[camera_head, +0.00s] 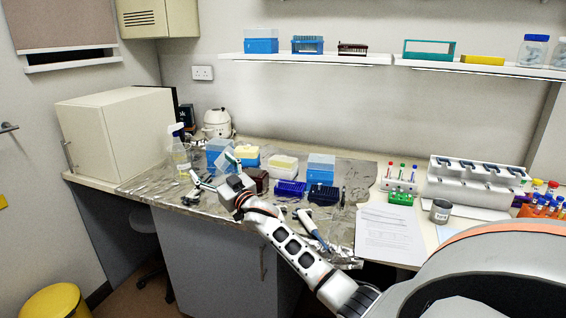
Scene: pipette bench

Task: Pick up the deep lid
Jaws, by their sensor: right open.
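My right gripper (211,170) reaches in from the lower right over the left part of the foil-covered bench. Its fingers are spread apart. A pale, translucent lid-like piece (223,163) shows between and behind the fingers, in front of a blue box (214,147). It may be the deep lid, but it is too small to be sure, and I cannot tell whether a finger touches it. My left gripper is not in view.
A yellow-topped box (247,151), a white-and-yellow box (283,163), a light blue box (321,164) and dark blue racks (290,188) stand close by. A pipette (311,229) lies right of my forearm. A spray bottle (179,150) stands at the left.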

